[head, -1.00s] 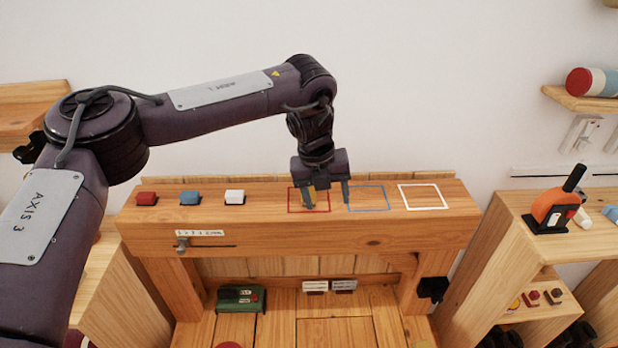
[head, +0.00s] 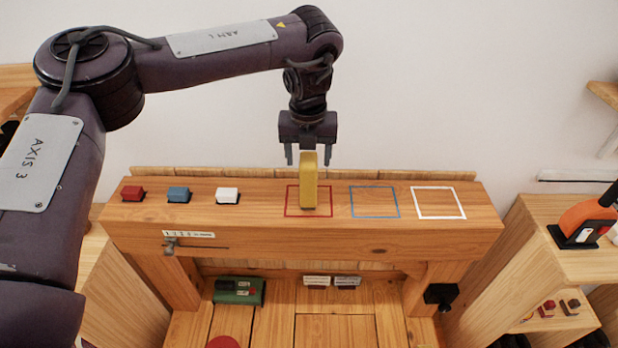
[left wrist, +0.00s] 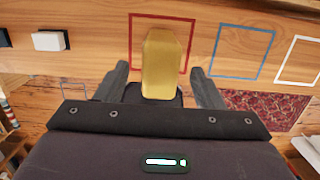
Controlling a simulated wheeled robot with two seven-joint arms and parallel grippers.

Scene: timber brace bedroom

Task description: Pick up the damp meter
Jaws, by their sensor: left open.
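A yellow upright block-like thing (head: 309,188), probably the damp meter, stands in the red outlined square (head: 293,214) on the timber beam. It also shows in the left wrist view (left wrist: 160,62), near the red outline (left wrist: 132,38) and between the finger lines. My left gripper (head: 311,160) is open, its fingers on either side of the top of the yellow thing in the picture. I see no finger touching it. My right gripper is not in view.
Red (head: 133,193), blue (head: 178,194) and white (head: 227,195) blocks sit left on the beam (head: 300,237). The blue (head: 375,202) and white (head: 438,202) outlined squares are empty. A green device (head: 239,291) lies below. An orange tool (head: 585,222) stands on the right shelf.

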